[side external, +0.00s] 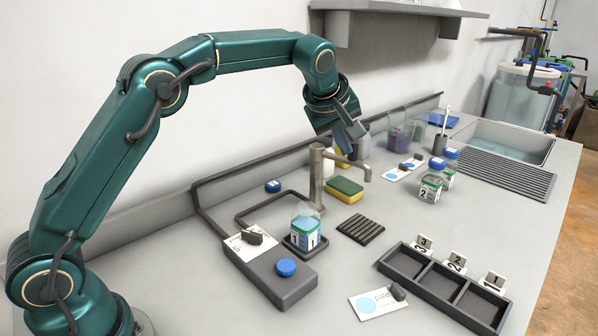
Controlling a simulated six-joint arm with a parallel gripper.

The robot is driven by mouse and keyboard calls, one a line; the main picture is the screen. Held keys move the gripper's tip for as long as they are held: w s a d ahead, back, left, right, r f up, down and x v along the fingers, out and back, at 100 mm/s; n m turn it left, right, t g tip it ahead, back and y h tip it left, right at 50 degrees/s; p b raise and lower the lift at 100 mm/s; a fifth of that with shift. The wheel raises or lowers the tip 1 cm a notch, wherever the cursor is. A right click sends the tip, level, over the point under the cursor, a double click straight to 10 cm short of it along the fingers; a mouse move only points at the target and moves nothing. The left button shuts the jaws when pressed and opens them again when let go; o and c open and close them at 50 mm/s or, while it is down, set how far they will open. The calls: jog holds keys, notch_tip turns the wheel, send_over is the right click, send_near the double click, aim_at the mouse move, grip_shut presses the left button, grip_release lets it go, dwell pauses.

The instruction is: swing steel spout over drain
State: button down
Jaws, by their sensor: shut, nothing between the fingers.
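The steel spout (345,160) tops an upright post (316,182) on the counter and points right, with its tip turned down. A small dark slatted drain grate (360,229) lies on the counter in front of the post. My gripper (352,138) is shut and empty, above and behind the spout in the picture. Whether it touches the spout cannot be told. Its fingertips are small and partly unclear against the things behind.
A yellow-green sponge (345,189) lies close behind the grate. A labelled jar (305,228) stands on a grey unit with a blue button (286,267). A three-slot tray (440,284) is at front right. Jars (431,187) and a sink (497,140) are further right.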

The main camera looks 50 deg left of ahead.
jog(key=shift+w, duration=0.1)
dwell(0.4)
jog(key=s+a+f+v, duration=0.1)
jog(key=v, duration=0.7)
jog(key=s+f+v, duration=0.1)
jog(key=s+v, duration=0.1)
jog(key=v, duration=0.6)
jog(key=s+f+m+h, duration=0.1)
jog(key=s+f+m, duration=0.5)
jog(key=s, duration=0.3)
jog(key=s+f+m+g+h, duration=0.1)
jog(key=s+f+m, duration=0.5)
jog(key=s, duration=0.4)
jog(key=shift+d+f+g, duration=0.3)
jog(key=shift+d+f, duration=0.05)
jog(key=shift+f, duration=0.35)
